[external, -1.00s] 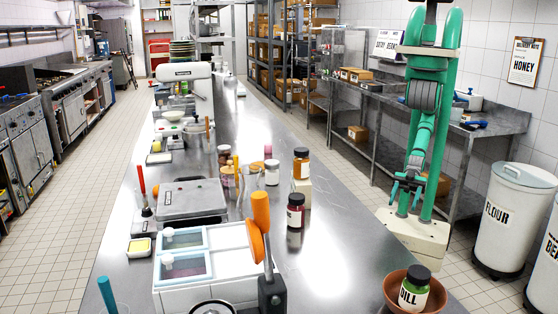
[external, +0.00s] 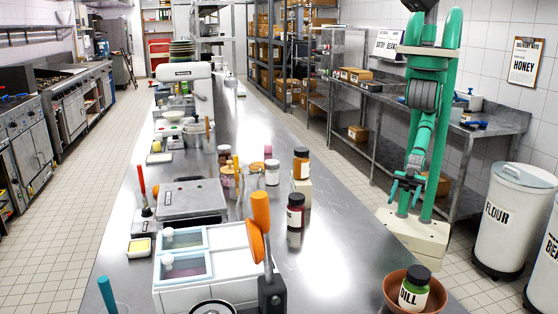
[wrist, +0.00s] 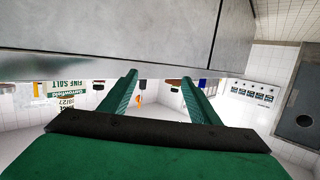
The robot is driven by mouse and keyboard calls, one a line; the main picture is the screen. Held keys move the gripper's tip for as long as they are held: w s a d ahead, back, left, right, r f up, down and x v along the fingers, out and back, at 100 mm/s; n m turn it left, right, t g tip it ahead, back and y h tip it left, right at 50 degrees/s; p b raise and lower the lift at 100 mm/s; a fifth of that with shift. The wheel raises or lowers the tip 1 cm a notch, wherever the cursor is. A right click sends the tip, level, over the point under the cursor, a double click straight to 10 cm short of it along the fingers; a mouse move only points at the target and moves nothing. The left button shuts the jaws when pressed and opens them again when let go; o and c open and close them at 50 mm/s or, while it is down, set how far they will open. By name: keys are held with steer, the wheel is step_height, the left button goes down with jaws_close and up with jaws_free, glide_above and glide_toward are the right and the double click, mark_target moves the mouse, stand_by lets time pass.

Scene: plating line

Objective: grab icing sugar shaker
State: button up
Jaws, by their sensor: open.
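I cannot pick out a shaker marked icing sugar; labels on the small containers are too small to read. My gripper (external: 405,196) hangs beyond the counter's right edge, apart from these containers. In the wrist view its two green fingers (wrist: 160,82) are spread with nothing between them.
The long steel counter (external: 330,245) has bare room right of the jars. A brown bowl (external: 392,291) holding a green dill jar (external: 414,289) sits at its near right end. A flour bin (external: 512,220) stands on the floor.

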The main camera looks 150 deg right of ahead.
stand_by(0.4)
steer(key=shift+o, duration=1.4)
